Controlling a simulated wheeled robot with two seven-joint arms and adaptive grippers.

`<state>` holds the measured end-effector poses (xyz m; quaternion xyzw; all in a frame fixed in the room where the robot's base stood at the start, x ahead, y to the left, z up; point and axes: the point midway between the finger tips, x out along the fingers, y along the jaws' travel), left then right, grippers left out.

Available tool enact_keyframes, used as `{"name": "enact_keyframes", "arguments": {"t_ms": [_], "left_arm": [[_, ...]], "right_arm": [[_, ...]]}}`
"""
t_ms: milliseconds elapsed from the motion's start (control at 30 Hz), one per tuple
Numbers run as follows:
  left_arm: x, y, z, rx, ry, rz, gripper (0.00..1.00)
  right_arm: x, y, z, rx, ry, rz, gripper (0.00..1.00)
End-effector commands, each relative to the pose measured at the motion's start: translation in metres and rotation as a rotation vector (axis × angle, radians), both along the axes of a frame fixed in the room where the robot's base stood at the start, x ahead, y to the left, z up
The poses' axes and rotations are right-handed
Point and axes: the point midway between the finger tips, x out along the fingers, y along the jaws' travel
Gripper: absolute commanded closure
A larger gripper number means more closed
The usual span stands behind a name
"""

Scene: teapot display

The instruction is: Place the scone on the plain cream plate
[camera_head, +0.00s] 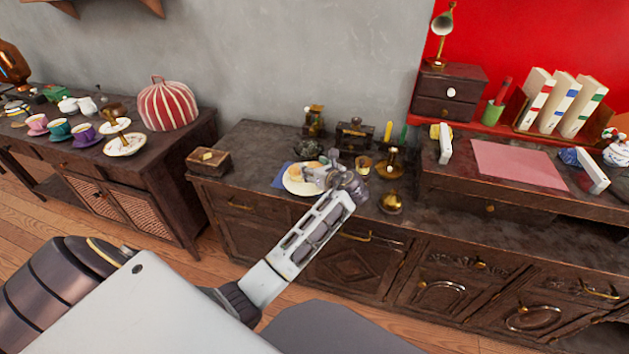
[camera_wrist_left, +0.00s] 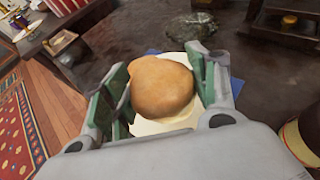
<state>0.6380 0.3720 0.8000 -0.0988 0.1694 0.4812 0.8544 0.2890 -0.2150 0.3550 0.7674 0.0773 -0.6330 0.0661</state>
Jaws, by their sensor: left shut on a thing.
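The scone (camera_wrist_left: 162,88) is round and golden brown. It sits between the two green-padded fingers of my left gripper (camera_wrist_left: 160,92), which is shut on it. In the head view the scone (camera_head: 304,174) shows beside the left gripper (camera_head: 324,172), over the plate. The cream plate (camera_head: 297,190) lies on the dark cabinet top, and its rim also shows below the scone in the left wrist view (camera_wrist_left: 150,128). I cannot tell whether the scone touches the plate. My right gripper is not in view.
A blue cloth (camera_head: 280,176) lies under the plate. A small wooden box (camera_head: 208,161) stands to the left, and brass pieces (camera_head: 390,164) stand close on the right. A dark glassy dish (camera_wrist_left: 190,24) is beyond the plate. The cabinet top between box and plate is clear.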

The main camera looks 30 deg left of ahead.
Motion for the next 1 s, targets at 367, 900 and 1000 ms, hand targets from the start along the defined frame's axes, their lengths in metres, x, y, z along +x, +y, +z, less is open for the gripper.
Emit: {"name": "enact_keyframes", "arguments": {"t_ms": [367,900,1000], "left_arm": [[0.000,0.000,-0.005,0.000,-0.001,0.000,0.65],[0.000,0.000,-0.037,-0.001,0.001,0.000,0.65],[0.000,0.000,-0.044,0.000,0.001,0.000,0.65]], "right_arm": [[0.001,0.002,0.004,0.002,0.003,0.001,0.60],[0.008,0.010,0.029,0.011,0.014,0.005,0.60],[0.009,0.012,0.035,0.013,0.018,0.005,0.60]]}}
